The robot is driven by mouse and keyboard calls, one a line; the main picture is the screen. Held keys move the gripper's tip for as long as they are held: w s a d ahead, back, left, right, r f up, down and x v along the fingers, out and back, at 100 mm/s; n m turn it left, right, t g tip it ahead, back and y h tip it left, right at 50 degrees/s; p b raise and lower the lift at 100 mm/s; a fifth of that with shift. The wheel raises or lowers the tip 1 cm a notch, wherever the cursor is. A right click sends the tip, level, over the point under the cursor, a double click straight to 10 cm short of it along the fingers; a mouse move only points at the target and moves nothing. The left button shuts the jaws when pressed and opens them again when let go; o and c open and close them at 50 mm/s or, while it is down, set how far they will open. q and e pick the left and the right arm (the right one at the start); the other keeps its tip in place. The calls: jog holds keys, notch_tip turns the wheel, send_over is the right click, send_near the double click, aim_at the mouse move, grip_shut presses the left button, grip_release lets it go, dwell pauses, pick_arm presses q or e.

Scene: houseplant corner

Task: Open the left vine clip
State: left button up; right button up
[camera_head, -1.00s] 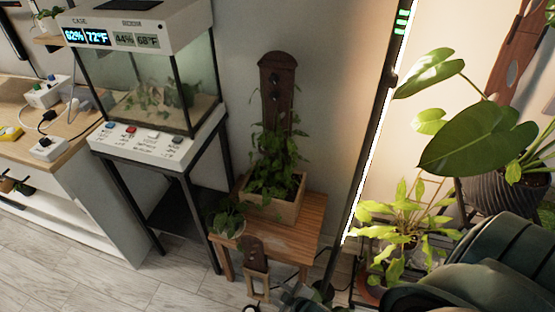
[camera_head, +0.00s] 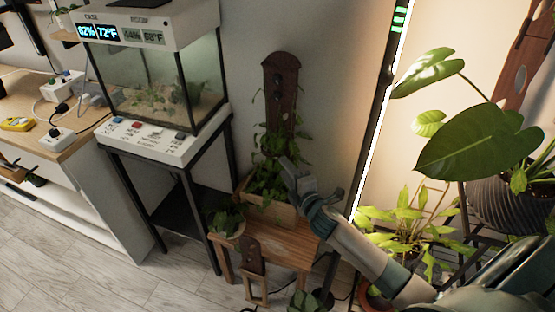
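A dark brown wooden plank (camera_head: 281,90) stands upright at the back of a wooden planter box (camera_head: 268,209), with small dark fittings on its face. A leafy green vine (camera_head: 266,172) fills the box and climbs the plank's lower part. I cannot make out the left vine clip among the fittings and leaves. My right gripper (camera_head: 291,172) is in front of the vine and the box's right side in the picture, hiding part of them. Its fingers are too small to tell open from shut, and I see nothing held in it. My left gripper is not in view.
The box stands on a small wooden table (camera_head: 285,250), beside a potted plant (camera_head: 225,222). A glass case (camera_head: 160,85) on a black stand is to the left. A lamp pole (camera_head: 372,140) and large leafy plants (camera_head: 470,142) are close on the right.

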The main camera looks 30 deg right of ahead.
jog(key=w+f, duration=0.1)
jog(key=w, duration=0.6)
jog(key=shift+w+d, duration=0.2)
dwell(0.4)
jog(key=shift+f, duration=0.1)
grip_shut()
